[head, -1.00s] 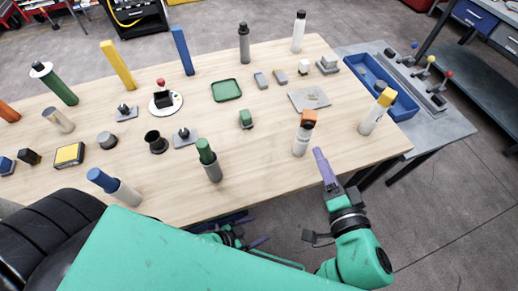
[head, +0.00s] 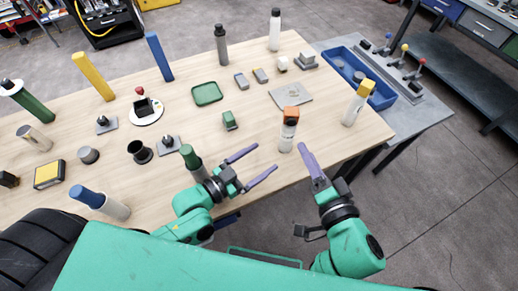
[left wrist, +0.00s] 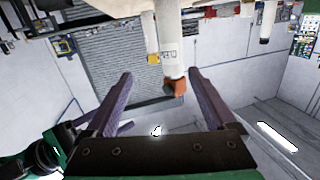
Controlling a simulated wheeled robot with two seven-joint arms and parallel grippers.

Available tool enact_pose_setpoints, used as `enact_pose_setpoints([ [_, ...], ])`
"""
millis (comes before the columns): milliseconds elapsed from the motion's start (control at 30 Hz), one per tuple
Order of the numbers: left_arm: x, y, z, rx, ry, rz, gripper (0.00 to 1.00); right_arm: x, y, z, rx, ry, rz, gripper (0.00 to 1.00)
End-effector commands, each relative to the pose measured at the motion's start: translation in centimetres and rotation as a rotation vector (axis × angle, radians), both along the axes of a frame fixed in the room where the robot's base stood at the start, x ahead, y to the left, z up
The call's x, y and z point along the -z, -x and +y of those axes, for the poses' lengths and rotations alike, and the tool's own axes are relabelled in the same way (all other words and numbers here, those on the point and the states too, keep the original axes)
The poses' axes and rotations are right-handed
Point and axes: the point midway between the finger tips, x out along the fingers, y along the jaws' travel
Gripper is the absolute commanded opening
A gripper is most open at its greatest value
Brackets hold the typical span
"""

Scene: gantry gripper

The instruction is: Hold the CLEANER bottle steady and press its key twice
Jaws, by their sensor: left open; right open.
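A white bottle with an orange trigger-like top (head: 287,138) stands upright near the table's front right edge. In the left wrist view this bottle (left wrist: 172,48) appears upside down, ahead of and between the open fingers; its label is too small to read surely. My left gripper (head: 265,158) is open and empty, left of and in front of the bottle, fingers pointing toward it without touching. My right gripper (head: 304,148) is open beside the bottle's right front; its fingers overlap in the head view. No bottle visibly reads CLEANER.
A yellow-topped bottle (head: 353,110) stands to the right, near a blue bin (head: 380,98). A green-topped bottle (head: 190,160) stands just behind my left arm. A blue-topped bottle (head: 112,208) is further left. A grey plate (head: 298,97) lies behind the orange-topped bottle.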

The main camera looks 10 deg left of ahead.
Motion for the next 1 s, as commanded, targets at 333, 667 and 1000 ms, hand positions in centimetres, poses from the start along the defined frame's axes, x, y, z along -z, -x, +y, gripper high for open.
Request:
enact_pose_setpoints([
  [333,-1.6,-4.8,-1.6,-0.064,0.085,-0.019,0.89,0.0,0.0,0.0,0.0,0.0,0.0,0.5],
  [667,-1.5,-11.2,-6.5,-0.063,0.083,-0.017,0.89,0.0,0.0,0.0,0.0,0.0,0.0,0.5],
  [1000,-1.4,-13.8,-8.5,-0.061,0.079,-0.015,0.89,0.0,0.0,0.0,0.0,0.0,0.0,0.5],
])
